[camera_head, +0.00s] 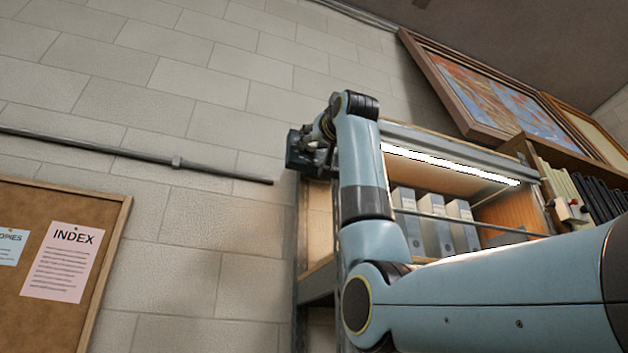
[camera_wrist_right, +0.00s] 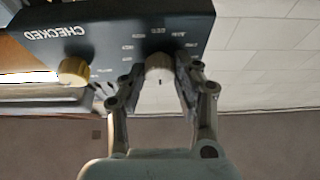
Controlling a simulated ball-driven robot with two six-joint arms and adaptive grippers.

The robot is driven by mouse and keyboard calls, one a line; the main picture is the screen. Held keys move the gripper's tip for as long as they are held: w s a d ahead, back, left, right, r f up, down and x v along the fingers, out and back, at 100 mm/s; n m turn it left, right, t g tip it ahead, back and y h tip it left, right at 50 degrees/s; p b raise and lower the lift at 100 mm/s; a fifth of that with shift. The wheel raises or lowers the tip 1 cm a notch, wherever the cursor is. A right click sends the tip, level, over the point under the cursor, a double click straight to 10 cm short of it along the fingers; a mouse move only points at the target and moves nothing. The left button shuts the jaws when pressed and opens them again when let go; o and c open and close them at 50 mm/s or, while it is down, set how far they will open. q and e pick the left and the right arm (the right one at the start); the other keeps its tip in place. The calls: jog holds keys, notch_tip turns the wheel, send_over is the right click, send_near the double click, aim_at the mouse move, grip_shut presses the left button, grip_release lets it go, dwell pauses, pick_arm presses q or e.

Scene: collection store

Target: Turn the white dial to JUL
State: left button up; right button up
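The white dial (camera_wrist_right: 159,67) sits on a dark panel (camera_wrist_right: 105,30) in the right wrist view, which shows the panel upside down. Small month labels ring the dial, too blurred to read surely. A short dark mark shows on the dial's face; I cannot tell which month it points to. My right gripper (camera_wrist_right: 158,80) has one finger on each side of the dial. A small gap shows at the left finger; the right finger is very close to or touching the dial. In the head view my right gripper (camera_head: 318,142) is at the dark panel box (camera_head: 299,152), and the dial is hidden. My left gripper is out of view.
A yellow knob (camera_wrist_right: 73,71) sits beside the dial on the panel, near the word CHECKED. A lit shelf with grey binders (camera_head: 436,230) stands right of the box. A wall rail (camera_head: 130,153) and a cork board (camera_head: 105,240) are to the left.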

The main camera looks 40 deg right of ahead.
grip_shut()
jog(key=shift+m, duration=0.3)
jog(key=shift+a+r+m+g+h+b, duration=0.1)
jog(key=shift+m+g+h, duration=0.25)
jog(key=shift+m+h, duration=0.65)
jog(key=shift+f+m+g+h+b, duration=0.15)
jog(key=shift+m+g+h, duration=0.2)
jog(key=shift+m, duration=1.25)
jog(key=shift+a+r+m+g+h+b, duration=0.15)
jog(key=shift+m+g+h, duration=0.15)
jog(key=shift+m+h, duration=0.75)
jog(key=shift+d+m+y, duration=0.1)
jog(key=shift+m+y, duration=0.2)
jog(key=shift+m, duration=0.15)
jog(key=o, duration=0.7)
grip_release()
